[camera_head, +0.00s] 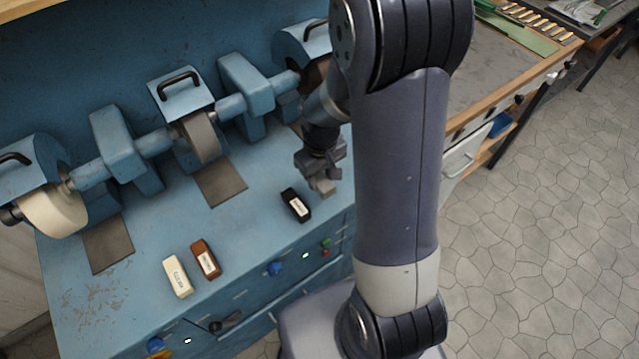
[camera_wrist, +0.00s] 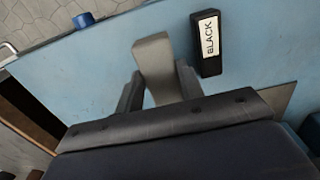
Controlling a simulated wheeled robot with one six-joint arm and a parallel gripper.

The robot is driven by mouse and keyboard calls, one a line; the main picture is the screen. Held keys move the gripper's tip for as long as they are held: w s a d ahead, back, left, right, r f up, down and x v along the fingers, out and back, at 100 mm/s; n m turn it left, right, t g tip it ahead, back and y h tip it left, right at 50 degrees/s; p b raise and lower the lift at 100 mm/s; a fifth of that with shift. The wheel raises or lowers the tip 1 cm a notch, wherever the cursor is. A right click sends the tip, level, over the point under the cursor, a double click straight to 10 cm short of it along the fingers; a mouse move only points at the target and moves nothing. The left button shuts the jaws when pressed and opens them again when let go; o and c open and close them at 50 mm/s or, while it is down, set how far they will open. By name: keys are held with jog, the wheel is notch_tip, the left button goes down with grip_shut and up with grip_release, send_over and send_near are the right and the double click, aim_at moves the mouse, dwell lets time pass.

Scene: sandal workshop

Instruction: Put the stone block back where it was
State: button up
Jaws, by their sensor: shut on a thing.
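The stone block is a plain grey bar (camera_wrist: 154,57) in the wrist view, and its lower end (camera_head: 325,187) also shows in the head view. My gripper (camera_head: 321,170) is shut on it, with one dark finger on each side. The block sticks out beyond the fingertips over the blue bench top. I cannot tell whether its end touches the bench. My gripper is to the right of the black bar and close to the bench's front right.
A black bar (camera_head: 296,205) labelled BLACK lies just left of my gripper. A brown bar (camera_head: 205,259) and a cream bar (camera_head: 177,276) lie further left. Grinding wheels with blue guards (camera_head: 180,92) line the back of the blue bench (camera_head: 245,225). A workbench (camera_head: 468,75) stands at right.

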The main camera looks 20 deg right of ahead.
aim_at(321, 188)
jog(key=shift+f, duration=2.4)
jog(key=shift+f, duration=0.1)
jog(key=o, duration=1)
notch_tip(321, 188, up, 12)
jog(key=shift+r, duration=0.15)
